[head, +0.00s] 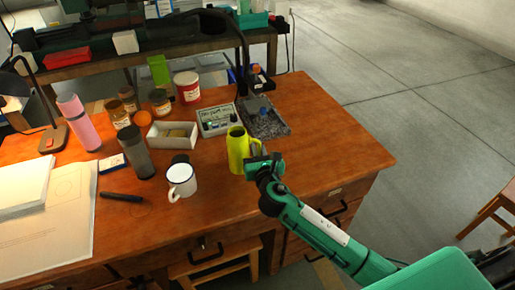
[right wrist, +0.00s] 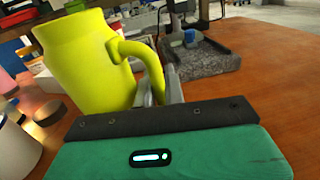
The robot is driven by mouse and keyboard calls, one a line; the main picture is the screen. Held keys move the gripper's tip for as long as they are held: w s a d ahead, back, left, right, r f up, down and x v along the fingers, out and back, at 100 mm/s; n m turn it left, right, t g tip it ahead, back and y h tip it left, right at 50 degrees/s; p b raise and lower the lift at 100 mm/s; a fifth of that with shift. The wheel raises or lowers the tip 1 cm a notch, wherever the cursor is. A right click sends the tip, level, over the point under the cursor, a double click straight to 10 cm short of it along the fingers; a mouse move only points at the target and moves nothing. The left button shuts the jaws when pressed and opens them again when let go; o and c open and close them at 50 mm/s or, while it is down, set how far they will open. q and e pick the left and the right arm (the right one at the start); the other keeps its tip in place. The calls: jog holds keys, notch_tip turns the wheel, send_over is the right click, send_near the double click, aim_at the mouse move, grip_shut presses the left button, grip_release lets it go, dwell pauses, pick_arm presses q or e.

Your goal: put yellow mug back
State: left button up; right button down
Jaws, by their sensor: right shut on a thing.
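The yellow mug (head: 238,150) is a tall yellow-green vessel near the right part of the wooden desk. In the right wrist view the mug (right wrist: 85,62) fills the upper left, with its handle towards my gripper. My right gripper (head: 262,164) is shut on the mug's handle; in the right wrist view the fingers (right wrist: 158,88) close around the handle. The mug looks upright. Whether its base touches the desk is hard to tell. My left gripper is not in view.
A white mug (head: 181,180) stands left of the yellow mug. A grey tray (head: 284,127) and a white box (head: 172,143) are behind it. A dark tumbler (head: 137,152) and pink bottle (head: 77,121) stand further left. The desk's right side (head: 345,150) is clear.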

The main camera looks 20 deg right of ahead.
jog(key=shift+f, duration=0.1)
jog(key=c, duration=1.8)
grip_release()
jog(key=o, duration=0.3)
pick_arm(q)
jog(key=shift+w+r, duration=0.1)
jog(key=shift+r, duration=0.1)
pick_arm(e)
jog(key=shift+s, duration=0.3)
jog(key=s, duration=0.7)
jog(key=s+a, duration=0.1)
jog(key=s, duration=0.3)
jog(key=shift+a, duration=0.1)
jog(key=shift+s, duration=0.2)
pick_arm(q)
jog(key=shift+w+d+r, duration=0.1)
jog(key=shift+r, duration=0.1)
